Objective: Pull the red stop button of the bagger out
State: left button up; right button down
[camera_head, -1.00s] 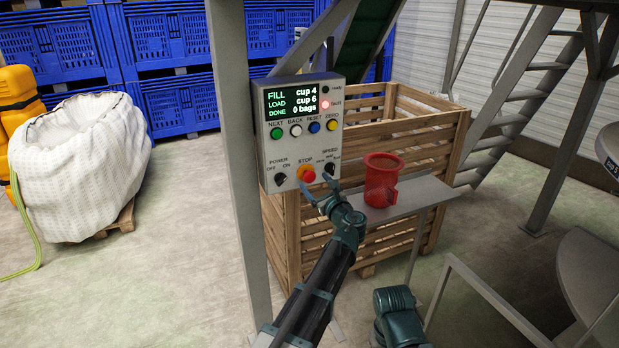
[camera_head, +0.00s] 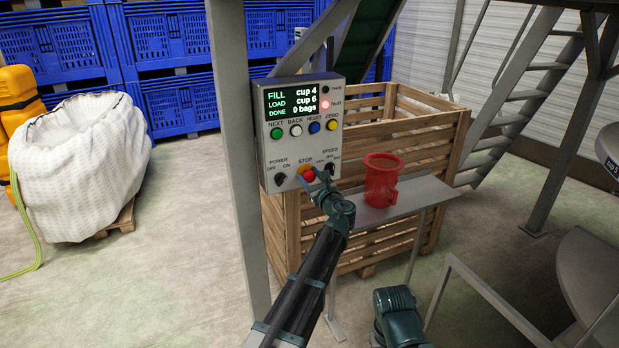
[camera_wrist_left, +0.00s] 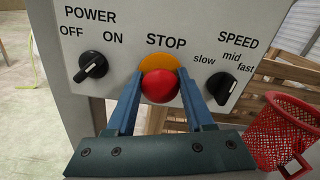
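The red stop button (camera_head: 309,176) sits on an orange-yellow collar low on the bagger's grey control panel (camera_head: 270,150), under the word STOP. In the left wrist view the button (camera_wrist_left: 160,86) is between the two blue fingers of my left gripper (camera_wrist_left: 160,80), one on each side. The fingers are spread about the button's width; I cannot tell whether they touch it. In the head view the left gripper (camera_head: 312,178) is at the panel and partly covers the button. My right gripper's fingers are not visible.
The POWER knob (camera_wrist_left: 92,66) is left of the button and the SPEED knob (camera_wrist_left: 221,87) close on its right. A red light (camera_head: 325,105) glows on the panel. A red mesh cup (camera_head: 382,180) stands on a shelf to the right, before a wooden crate (camera_head: 420,140).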

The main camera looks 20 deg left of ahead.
pick_arm(q)
grip_shut()
jog(key=shift+s+d, duration=0.4)
jog(key=shift+s, duration=0.15)
jog(key=o, duration=0.7)
grip_release()
jog(key=shift+s+d, duration=0.1)
jog(key=v, duration=1.3)
jog(key=shift+s+d, duration=0.2)
